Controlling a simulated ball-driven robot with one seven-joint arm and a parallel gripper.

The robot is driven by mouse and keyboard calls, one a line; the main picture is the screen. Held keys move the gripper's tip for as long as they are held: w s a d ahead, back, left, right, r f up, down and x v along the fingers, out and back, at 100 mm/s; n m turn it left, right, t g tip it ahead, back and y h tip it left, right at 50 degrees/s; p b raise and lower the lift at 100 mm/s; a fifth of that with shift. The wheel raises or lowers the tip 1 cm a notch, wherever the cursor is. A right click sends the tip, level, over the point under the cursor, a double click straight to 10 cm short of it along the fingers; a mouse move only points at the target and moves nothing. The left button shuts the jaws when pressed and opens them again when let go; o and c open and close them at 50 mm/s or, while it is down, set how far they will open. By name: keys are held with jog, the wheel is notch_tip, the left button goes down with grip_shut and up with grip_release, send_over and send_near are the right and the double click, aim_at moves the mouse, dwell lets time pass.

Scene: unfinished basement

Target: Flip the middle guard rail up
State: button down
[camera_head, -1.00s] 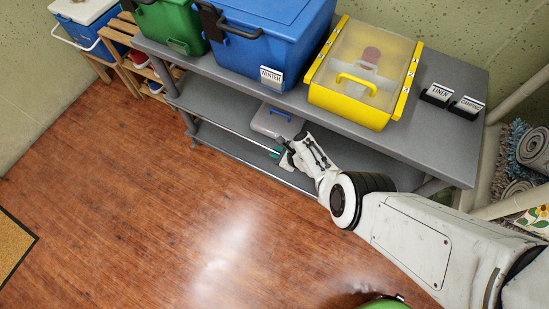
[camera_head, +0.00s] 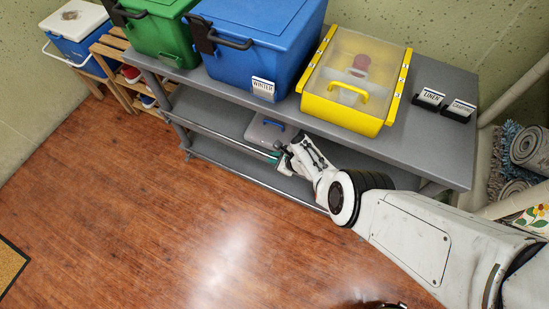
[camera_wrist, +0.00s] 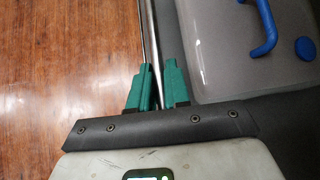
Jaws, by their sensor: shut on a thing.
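The middle guard rail (camera_head: 222,136) is a thin metal bar along the front of the grey rack's middle shelf. It stands a little above the shelf's front edge in the head view, crossing in front of the clear case's lower part. In the wrist view the rail (camera_wrist: 151,40) runs up the picture between my green fingertips. My gripper (camera_head: 279,154) is shut on the rail near the case's right end; its fingers (camera_wrist: 156,82) also show in the wrist view. My wrist and arm hide the right part of the rail.
A clear case with a blue handle (camera_head: 264,131) sits on the middle shelf behind the rail. A lower rail (camera_head: 255,180) runs below. Blue (camera_head: 262,45), green (camera_head: 160,30) and yellow (camera_head: 343,90) bins stand on top. Open wooden floor (camera_head: 120,210) lies in front.

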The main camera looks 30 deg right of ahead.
jog(key=c, duration=1.2)
grip_release()
jog(key=shift+w+d, duration=0.1)
jog(key=shift+r, duration=0.1)
jog(key=p+v, duration=1)
jog(key=shift+s+r+p, duration=0.2)
jog(key=shift+s+p, duration=0.05)
jog(key=shift+p, duration=0.1)
jog(key=shift+d, duration=0.1)
